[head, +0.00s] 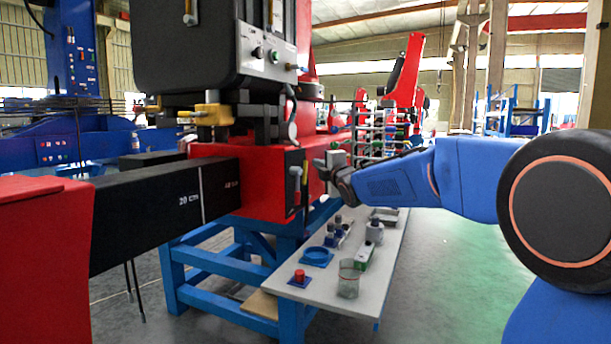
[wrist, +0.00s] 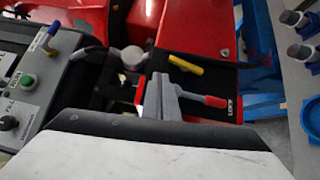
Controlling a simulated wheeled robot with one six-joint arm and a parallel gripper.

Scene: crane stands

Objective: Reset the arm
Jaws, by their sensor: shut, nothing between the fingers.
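My gripper (head: 326,165) is at the end of my blue arm in the head view. It is shut and empty, close to the right side of the red machine housing (head: 255,185). In the wrist view the yellow handle (wrist: 186,65) lies on a black panel with a LOCK label, near a red-tipped lever (wrist: 215,102). I cannot tell whether the gripper touches the housing.
A dark control box (head: 270,45) hangs above left. A black beam (head: 150,203) crosses at left. Green floor at right is clear.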

